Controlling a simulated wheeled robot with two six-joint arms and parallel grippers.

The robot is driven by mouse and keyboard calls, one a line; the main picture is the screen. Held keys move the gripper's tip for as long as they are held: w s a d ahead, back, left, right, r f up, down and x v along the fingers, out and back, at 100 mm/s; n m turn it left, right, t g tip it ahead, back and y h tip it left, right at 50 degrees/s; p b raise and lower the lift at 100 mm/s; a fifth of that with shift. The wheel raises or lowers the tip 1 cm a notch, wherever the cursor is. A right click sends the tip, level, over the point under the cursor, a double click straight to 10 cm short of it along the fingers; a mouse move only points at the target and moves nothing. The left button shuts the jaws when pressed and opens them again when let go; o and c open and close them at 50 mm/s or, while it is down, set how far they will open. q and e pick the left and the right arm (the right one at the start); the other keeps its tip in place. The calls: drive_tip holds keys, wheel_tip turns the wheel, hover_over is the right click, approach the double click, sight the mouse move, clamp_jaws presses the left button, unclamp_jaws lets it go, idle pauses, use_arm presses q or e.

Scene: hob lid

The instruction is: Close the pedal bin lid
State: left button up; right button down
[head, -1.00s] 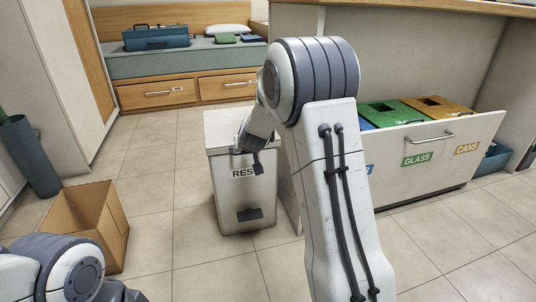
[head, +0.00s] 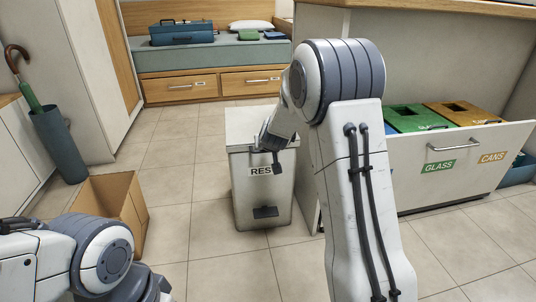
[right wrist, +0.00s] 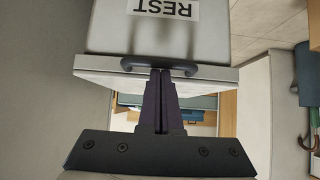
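The pedal bin (head: 262,200) is a pale box labelled REST, standing on the floor left of my right arm. Its light lid (head: 248,118) lies about flat across the top; I see no clear gap under it. A dark pedal (head: 265,212) is low on its front. In the right wrist view, the bin (right wrist: 215,35) appears upside down, with a dark handle (right wrist: 187,70) at the lid edge. My right gripper (right wrist: 160,72) is shut, its fingertips at the middle of the handle; contact is unclear. My left arm shows at lower left, but its gripper is out of view.
A cardboard box (head: 128,205) stands on the floor to the left. An open drawer front (head: 450,160) with GLASS and CANS bins is at right. A counter side stands close to the bin's right. A bench (head: 215,62) is behind, with clear floor before it.

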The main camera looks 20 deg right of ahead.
drive_tip(key=r, duration=0.1)
drive_tip(key=r+p, duration=0.1)
drive_tip(key=r, duration=0.1)
drive_tip(key=shift+w, duration=0.2)
drive_tip(key=s+a+f, duration=0.2)
drive_tip(key=s+f, duration=0.2)
drive_tip(key=s, duration=0.4)
drive_tip(key=s+a+r+n+g+y+p, duration=0.2)
drive_tip(key=s+a+r+p, duration=0.25)
drive_tip(key=s+a, duration=0.4)
drive_tip(key=s+a+r+n+g+y+p, duration=0.2)
drive_tip(key=s+a+r+n+p, duration=0.25)
drive_tip(key=a, duration=0.65)
drive_tip(key=s+a+r+n+g+p, duration=0.25)
drive_tip(key=s+r, duration=0.25)
drive_tip(key=s, duration=0.6)
drive_tip(key=s+a+r+n+g+p, duration=0.1)
drive_tip(key=s+r+g+p, duration=0.3)
drive_tip(key=s, duration=0.6)
use_arm(q)
wheel_tip(320, 180, up, 56)
drive_tip(key=p, duration=3.8)
drive_tip(key=shift+f, duration=0.2)
use_arm(e)
wheel_tip(320, 180, up, 39)
drive_tip(key=s, duration=0.1)
drive_tip(key=shift+s+d+t+h, duration=0.25)
drive_tip(key=shift+d+t+h, duration=0.05)
drive_tip(key=shift+t, duration=0.05)
